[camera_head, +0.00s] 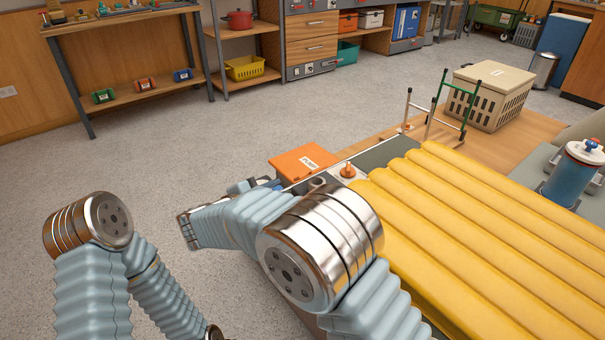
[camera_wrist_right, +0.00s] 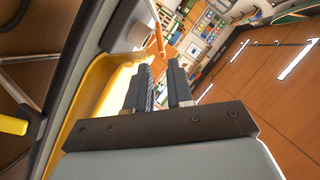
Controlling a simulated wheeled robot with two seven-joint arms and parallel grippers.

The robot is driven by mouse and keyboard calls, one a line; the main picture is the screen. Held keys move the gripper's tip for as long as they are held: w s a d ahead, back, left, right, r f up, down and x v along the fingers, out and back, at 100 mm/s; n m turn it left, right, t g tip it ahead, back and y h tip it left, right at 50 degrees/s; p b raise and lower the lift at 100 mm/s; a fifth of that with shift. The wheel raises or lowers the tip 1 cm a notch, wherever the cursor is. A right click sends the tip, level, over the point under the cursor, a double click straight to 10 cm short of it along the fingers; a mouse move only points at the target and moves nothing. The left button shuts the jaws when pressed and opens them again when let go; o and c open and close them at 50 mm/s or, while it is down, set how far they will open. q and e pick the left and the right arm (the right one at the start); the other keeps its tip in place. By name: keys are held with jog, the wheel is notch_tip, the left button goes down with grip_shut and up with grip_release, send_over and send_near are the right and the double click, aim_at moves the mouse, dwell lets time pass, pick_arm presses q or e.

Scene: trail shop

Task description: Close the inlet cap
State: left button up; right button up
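The yellow ribbed pad (camera_head: 480,200) lies on the wooden table. On the grey strip at its near left end stand an orange cap-like knob (camera_head: 348,170) and a small grey round fitting (camera_head: 317,184); I cannot tell which belongs to the inlet. My right gripper (camera_head: 262,184) is mostly hidden behind my right arm, left of the fitting. In the right wrist view, the fingers of my right gripper (camera_wrist_right: 161,72) stand apart with nothing between them. An orange part (camera_wrist_right: 159,38) shows beyond the fingertips, apart from them.
An orange box with a white label (camera_head: 302,161) is just behind the right gripper. A green and metal frame (camera_head: 437,105) and a beige crate (camera_head: 489,95) stand farther back on the table. A blue cylinder (camera_head: 572,175) is at right. The grey floor at left is clear.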

aim_at(297, 179)
jog(key=x, duration=1.1)
jog(key=shift+w, duration=0.15)
